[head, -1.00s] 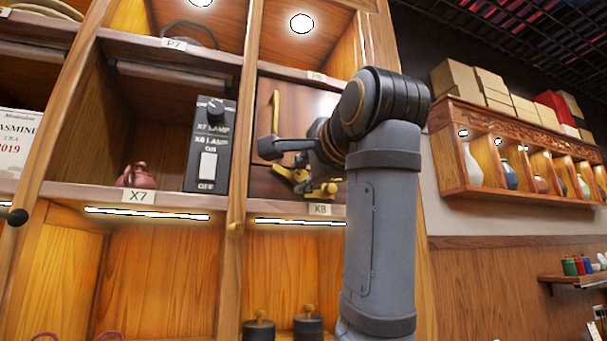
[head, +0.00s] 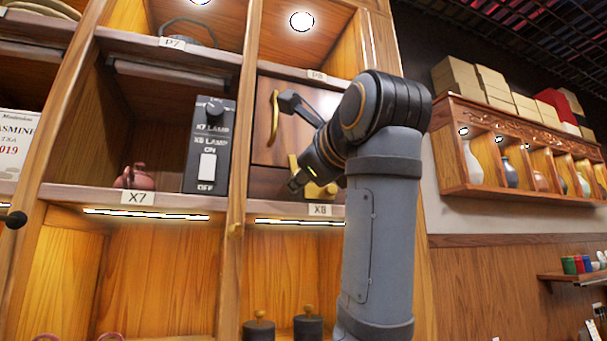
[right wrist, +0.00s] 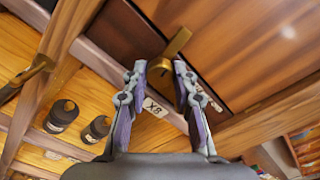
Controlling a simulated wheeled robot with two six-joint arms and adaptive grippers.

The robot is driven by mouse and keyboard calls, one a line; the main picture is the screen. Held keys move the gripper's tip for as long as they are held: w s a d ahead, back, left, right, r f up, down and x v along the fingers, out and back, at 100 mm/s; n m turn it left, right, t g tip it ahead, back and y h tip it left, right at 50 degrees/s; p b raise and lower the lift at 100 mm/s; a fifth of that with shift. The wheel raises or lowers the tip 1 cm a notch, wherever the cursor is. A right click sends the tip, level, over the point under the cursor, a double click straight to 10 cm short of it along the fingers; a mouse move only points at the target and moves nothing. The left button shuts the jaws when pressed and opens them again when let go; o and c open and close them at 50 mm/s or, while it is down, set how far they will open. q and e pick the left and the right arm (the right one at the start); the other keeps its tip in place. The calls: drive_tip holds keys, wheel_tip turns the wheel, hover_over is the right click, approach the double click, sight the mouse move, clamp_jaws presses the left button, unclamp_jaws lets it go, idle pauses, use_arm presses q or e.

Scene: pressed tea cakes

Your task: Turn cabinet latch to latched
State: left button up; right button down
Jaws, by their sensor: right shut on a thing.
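The brass cabinet latch (right wrist: 177,42) is on the lower part of the brown wooden door of compartment X8. In the right wrist view it sits between the two fingertips of my right gripper (right wrist: 160,68), which is shut on it. In the head view my right gripper (head: 299,180) is at the door's lower edge, and the latch (head: 293,163) is partly hidden by it. The door (head: 310,100) looks closed, with a curved brass handle (head: 274,118) at its left edge. My left gripper is not in view.
A black lamp switch box (head: 209,146) stands in compartment X7, left of the post, beside a reddish teapot (head: 134,176). Dark canisters (head: 258,329) stand on the shelf below. Wall shelves with vases (head: 510,173) are at the right.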

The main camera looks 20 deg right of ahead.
drive_tip(key=shift+f+m, duration=0.1)
drive_tip(key=shift+m, duration=1)
drive_tip(key=c, duration=1.1)
unclamp_jaws()
drive_tip(key=shift+o, duration=0.2)
